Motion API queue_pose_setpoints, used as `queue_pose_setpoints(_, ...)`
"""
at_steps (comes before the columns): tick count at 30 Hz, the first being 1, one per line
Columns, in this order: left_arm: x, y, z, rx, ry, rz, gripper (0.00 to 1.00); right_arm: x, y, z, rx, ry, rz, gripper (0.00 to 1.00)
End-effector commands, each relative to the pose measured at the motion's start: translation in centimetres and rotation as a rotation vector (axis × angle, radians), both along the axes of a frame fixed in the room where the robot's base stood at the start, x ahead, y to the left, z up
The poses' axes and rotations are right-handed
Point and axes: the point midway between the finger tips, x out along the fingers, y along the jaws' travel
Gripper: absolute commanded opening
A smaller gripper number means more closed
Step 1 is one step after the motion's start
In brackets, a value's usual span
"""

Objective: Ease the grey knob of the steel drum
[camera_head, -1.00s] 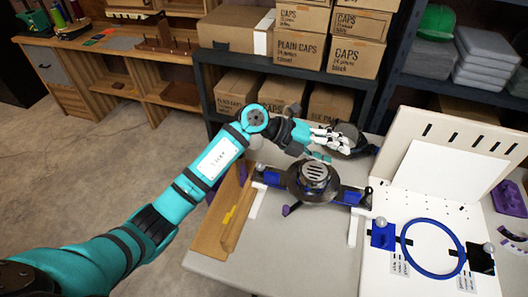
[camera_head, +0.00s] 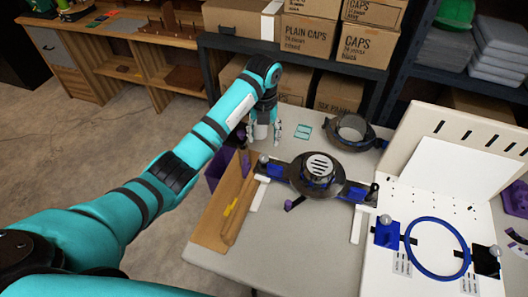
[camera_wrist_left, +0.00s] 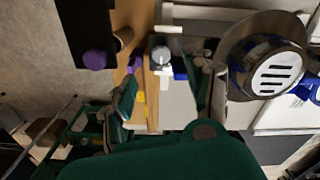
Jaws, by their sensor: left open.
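The steel drum (camera_head: 317,172) is a dark round body with a slotted pale top, set in a blue and black holder on the grey table. It also shows at the right of the left wrist view (camera_wrist_left: 270,70). A grey ball knob (camera_head: 263,160) stands at the holder's left end and shows in the left wrist view (camera_wrist_left: 162,56). My left gripper (camera_head: 264,131) points down behind this knob, apart from it. In the left wrist view its fingers (camera_wrist_left: 163,97) are spread with nothing between them. My right gripper is in neither view.
A second dark ring (camera_head: 351,131) lies behind the drum. A wooden tray (camera_head: 225,212) runs along the table's left edge, with a purple bin (camera_head: 217,168) beyond it. A white board with a blue hoop (camera_head: 409,262) stands right. Cardboard boxes (camera_head: 307,35) fill the shelf behind.

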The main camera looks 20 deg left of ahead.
Motion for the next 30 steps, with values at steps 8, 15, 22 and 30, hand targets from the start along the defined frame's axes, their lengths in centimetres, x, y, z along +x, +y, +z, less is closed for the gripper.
queue_pose_setpoints(8,-0.1,-0.1,-5.7,-0.002,0.004,0.0,0.54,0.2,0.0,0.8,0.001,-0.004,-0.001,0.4)
queue_pose_setpoints(15,0.0,-0.1,-8.2,-0.003,0.0,-0.001,0.54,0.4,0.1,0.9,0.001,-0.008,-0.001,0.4)
queue_pose_setpoints(22,0.0,-0.1,-8.6,-0.003,-0.002,-0.001,0.54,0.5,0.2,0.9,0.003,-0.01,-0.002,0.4)
queue_pose_setpoints(30,0.0,-0.1,-8.6,-0.003,-0.002,-0.001,0.33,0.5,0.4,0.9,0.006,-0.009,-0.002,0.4)
